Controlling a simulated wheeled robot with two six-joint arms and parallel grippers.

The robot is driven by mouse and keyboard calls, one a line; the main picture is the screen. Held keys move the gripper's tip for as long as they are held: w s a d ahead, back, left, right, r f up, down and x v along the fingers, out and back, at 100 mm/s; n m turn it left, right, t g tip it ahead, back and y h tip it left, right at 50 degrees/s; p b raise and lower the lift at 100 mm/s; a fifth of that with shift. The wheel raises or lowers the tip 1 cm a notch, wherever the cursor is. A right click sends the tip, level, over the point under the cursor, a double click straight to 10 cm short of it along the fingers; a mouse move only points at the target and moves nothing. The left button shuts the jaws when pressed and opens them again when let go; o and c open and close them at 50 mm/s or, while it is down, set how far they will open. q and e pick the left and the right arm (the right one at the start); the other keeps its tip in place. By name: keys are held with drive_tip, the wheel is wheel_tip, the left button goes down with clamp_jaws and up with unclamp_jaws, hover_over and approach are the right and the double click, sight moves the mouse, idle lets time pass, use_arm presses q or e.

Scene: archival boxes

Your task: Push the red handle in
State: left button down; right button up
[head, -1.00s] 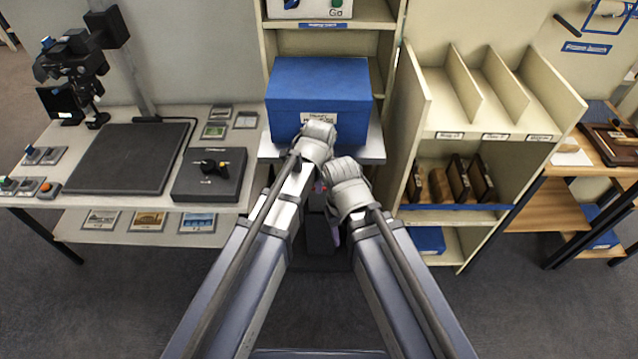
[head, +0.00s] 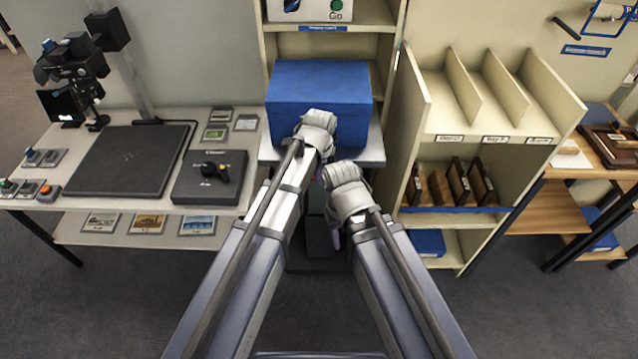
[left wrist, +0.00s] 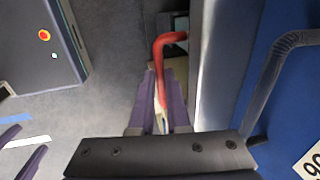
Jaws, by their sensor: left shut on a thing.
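The red handle (left wrist: 165,62) is a bent red bar in the left wrist view, beside a pale upright edge. Its upper end turns right toward a dark recess. My left gripper (left wrist: 165,82) has its purple fingers shut on the handle's lower part. In the head view the left wrist (head: 318,130) is in front of the blue box, and the handle and fingertips are hidden. My right gripper (left wrist: 20,147) shows at the lower left of the left wrist view, its purple fingers apart with nothing visible between them. Its wrist is beside the left arm in the head view.
A table with a dark mat (head: 128,160) and a black-knobbed control box (head: 209,178) is left. A cream shelf unit (head: 412,135) with dividers is close on the right.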

use_arm(q)
drive_tip(key=shift+w, duration=0.3)
drive_tip(key=c, duration=0.9)
unclamp_jaws()
drive_tip(key=shift+s+r, duration=0.1)
drive_tip(key=shift+r, duration=0.05)
drive_tip(key=r+p, duration=0.2)
drive_tip(key=s+r+p, duration=0.1)
drive_tip(key=r+p, duration=0.4)
drive_tip(key=shift+s+r+p, duration=0.2)
drive_tip(key=shift+s+p, duration=0.05)
drive_tip(key=shift+p, duration=0.1)
